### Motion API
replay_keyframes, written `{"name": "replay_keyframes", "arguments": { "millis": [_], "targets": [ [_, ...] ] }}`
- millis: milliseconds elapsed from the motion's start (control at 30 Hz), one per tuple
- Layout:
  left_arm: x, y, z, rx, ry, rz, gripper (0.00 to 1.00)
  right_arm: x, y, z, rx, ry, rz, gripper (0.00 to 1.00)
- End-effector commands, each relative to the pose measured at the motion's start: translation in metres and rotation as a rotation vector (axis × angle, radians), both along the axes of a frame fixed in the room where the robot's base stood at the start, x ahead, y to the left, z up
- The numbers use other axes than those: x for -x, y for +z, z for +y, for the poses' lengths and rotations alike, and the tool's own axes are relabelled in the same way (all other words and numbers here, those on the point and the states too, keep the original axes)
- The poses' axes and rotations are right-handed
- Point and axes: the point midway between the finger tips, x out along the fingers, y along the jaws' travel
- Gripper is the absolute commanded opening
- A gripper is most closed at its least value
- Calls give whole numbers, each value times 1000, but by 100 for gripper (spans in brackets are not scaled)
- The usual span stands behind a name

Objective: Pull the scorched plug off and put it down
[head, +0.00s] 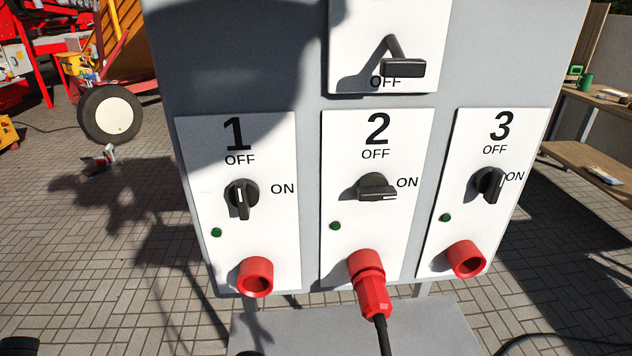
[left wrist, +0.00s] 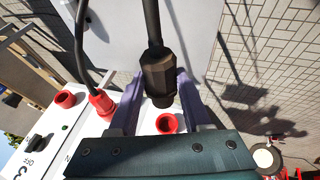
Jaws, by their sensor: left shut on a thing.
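My left gripper (left wrist: 162,92) has its two purple fingers shut on a dark, blackened plug (left wrist: 158,78) with a black cable running up from it. The plug's open end appears apart from the red socket 1 (left wrist: 168,122), which looks empty. Socket 1 also shows empty in the head view (head: 255,278). A clean red plug (head: 371,292) with a black cable sits in socket 2; it also shows in the left wrist view (left wrist: 103,103). Socket 3 (head: 466,259) is empty. My right gripper is in neither view.
The grey cabinet (head: 240,65) carries knobs 1 (head: 241,196), 2 (head: 376,188) and 3 (head: 489,184); knob 2 points toward ON. A grey plate (head: 420,332) lies below the sockets. A wooden bench (head: 590,180) stands at right.

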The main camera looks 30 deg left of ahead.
Motion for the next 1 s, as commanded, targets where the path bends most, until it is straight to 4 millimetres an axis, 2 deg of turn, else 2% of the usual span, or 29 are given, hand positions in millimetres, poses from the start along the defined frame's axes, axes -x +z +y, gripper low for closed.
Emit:
{"name": "replay_keyframes", "arguments": {
  "millis": [467, 767, 1000],
  "targets": [
    [7, 1, -4, 0, 1, 0, 0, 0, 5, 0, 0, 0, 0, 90],
    [28, 1, -17, 1, 2, 2, 0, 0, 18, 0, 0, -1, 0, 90],
    [31, 0, -19, 0, 0, -1, 0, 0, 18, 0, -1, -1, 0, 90]
  ]
}}
